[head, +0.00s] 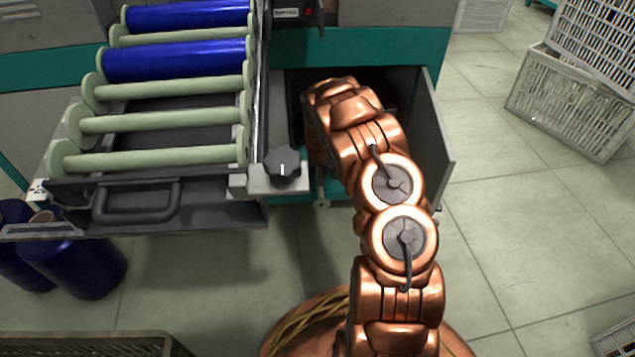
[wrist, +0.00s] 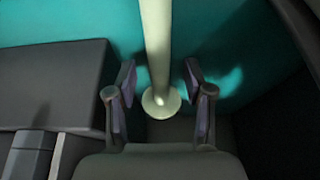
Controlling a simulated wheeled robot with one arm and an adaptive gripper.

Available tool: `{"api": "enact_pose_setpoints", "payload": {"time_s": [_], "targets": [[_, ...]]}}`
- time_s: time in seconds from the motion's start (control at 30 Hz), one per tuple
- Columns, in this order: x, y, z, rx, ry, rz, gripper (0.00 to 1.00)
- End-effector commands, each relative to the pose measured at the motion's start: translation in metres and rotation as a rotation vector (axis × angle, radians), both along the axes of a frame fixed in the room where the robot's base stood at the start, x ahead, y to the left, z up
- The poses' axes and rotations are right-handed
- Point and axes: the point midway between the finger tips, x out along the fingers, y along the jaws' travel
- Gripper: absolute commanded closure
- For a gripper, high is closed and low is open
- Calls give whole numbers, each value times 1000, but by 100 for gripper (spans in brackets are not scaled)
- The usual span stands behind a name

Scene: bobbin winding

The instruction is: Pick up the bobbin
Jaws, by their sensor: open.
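A pale green bobbin (wrist: 157,40) with a slim shaft and a round flanged end shows in the wrist view, against a teal wall. My gripper (wrist: 160,76) is open, with one purple-padded finger on each side of the bobbin's shaft. Gaps show on both sides, so the fingers do not touch it. How deep the shaft sits between the pads I cannot tell.
A rack (head: 160,110) on the left holds bare pale green bobbins and blue-wound bobbins (head: 180,58). A dark knob (head: 283,163) sits by its corner. Blue rolls (head: 75,265) stand on the floor. Grey crates (head: 568,100) stand at right; the floor between is clear.

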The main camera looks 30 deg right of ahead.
Motion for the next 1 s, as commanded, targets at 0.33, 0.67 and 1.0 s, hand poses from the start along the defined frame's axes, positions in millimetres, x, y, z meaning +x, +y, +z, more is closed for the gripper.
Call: {"api": "enact_pose_setpoints", "payload": {"time_s": [0.33, 0.67, 1.0], "targets": [[2, 0, -12, 0, 0, 3, 48], [3, 0, -12, -1, -1, 4, 77], [2, -1, -12, 0, -1, 2, 100]]}}
